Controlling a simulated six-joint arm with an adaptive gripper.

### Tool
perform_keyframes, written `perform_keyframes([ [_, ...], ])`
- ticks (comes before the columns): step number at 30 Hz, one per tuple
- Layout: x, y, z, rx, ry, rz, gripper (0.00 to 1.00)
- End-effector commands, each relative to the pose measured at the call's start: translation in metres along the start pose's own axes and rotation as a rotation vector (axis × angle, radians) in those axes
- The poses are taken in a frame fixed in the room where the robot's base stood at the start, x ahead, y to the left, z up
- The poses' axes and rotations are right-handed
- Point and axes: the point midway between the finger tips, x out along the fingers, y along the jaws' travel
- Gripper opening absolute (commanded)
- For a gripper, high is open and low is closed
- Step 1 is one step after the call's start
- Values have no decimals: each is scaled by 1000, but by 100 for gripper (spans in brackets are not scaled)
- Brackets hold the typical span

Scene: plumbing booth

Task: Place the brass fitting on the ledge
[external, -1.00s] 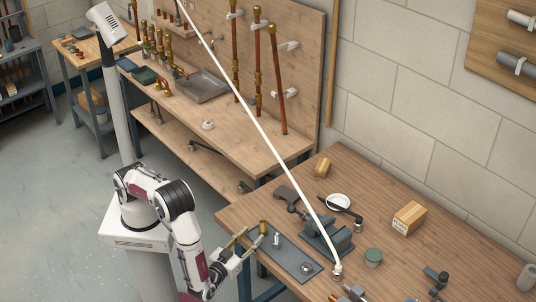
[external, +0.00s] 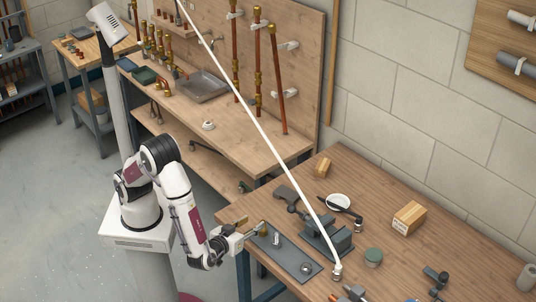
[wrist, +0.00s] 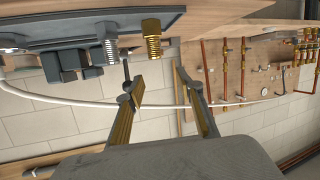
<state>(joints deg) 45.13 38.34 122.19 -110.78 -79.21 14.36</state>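The brass fitting (external: 262,229) stands upright at the left end of a dark grey plate (external: 291,262) on the near wooden table. In the wrist view, which is upside down, the threaded brass fitting (wrist: 152,40) is just beyond my fingertips, in line with the gap between them. My gripper (wrist: 152,78) is open and empty, with a finger on each side of the gap. In the external view my gripper (external: 247,234) is low at the table's left edge, close to the fitting. A narrow wooden ledge (external: 174,29) is on the backboard of the far bench.
A silver threaded fitting (external: 276,240) stands right beside the brass one. A grey vise (external: 328,238) is behind the plate. A long white pipe (external: 262,125) slants across the view. The far bench (external: 232,135) has bare room in front of its copper pipes.

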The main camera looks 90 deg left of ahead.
Motion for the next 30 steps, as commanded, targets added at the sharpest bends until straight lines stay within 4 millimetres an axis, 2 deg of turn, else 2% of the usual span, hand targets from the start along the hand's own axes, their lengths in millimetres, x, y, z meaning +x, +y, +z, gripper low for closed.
perform_keyframes([
  [9,0,-3,22,85,-99,13,37],
  [20,1,-3,22,88,-97,13,37],
  [30,22,-2,23,88,-95,12,37],
])
